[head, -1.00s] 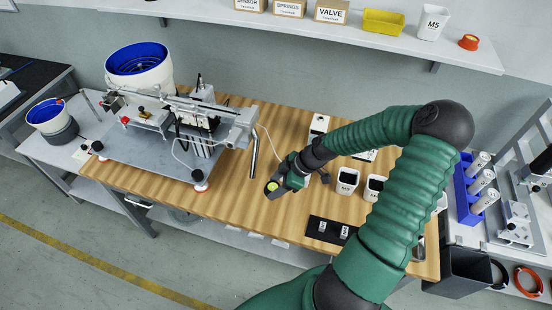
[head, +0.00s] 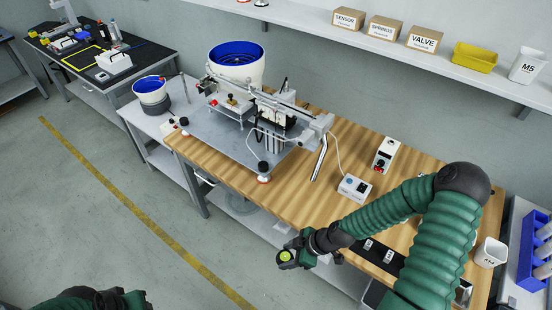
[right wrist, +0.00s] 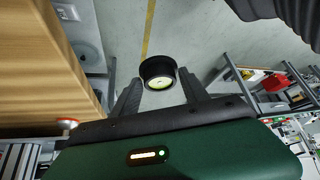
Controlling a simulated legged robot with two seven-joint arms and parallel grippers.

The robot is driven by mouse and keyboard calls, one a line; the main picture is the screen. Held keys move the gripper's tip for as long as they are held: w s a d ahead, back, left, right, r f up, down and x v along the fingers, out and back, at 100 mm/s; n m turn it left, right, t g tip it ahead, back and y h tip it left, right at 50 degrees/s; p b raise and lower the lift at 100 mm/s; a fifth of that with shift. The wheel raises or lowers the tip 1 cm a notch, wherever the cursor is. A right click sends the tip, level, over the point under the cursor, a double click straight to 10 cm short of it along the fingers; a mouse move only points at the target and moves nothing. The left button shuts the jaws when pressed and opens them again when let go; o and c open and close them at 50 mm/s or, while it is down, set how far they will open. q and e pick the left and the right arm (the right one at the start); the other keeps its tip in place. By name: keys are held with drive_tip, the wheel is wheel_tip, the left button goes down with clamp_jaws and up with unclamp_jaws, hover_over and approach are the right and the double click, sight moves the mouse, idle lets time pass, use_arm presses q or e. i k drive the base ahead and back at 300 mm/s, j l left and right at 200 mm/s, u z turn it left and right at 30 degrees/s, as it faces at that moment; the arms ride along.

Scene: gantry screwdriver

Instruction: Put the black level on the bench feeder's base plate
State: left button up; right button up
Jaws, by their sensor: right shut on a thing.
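The black level (head: 285,257) is a small round black puck with a yellow-green vial on top. My right gripper (head: 290,258) is shut on it and holds it in the air just off the bench's front edge. In the right wrist view the level (right wrist: 157,72) sits between the two fingertips, its vial facing the camera. The bench feeder's base plate (head: 228,142) is a flat grey plate with red-and-black feet, up and left of the gripper. The level is apart from it. Part of my left arm shows at the bottom left; its jaws do not show.
The feeder's blue-lined bowl (head: 236,62) and rail mechanism stand over the plate's back part. A grey bent handle (head: 319,158) and a white control box (head: 354,188) are to the right. The wooden bench top (head: 285,190) between plate and box is largely clear.

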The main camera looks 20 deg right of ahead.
sight(230, 144)
drive_tip(key=i+j+z, duration=0.1)
drive_tip(key=z, duration=0.3)
drive_tip(key=i+j+z, duration=0.15)
drive_tip(key=z, duration=0.2)
drive_tip(key=i+j+z, duration=0.1)
drive_tip(key=z, duration=0.3)
drive_tip(key=j+z, duration=0.35)
drive_tip(key=i+j+z, duration=0.2)
drive_tip(key=j, duration=0.8)
drive_tip(key=i+j+z, duration=0.2)
drive_tip(key=j, duration=0.8)
drive_tip(key=j+z, duration=0.2)
drive_tip(key=j, duration=0.8)
drive_tip(key=i+j, duration=0.4)
drive_tip(key=j, duration=0.1)
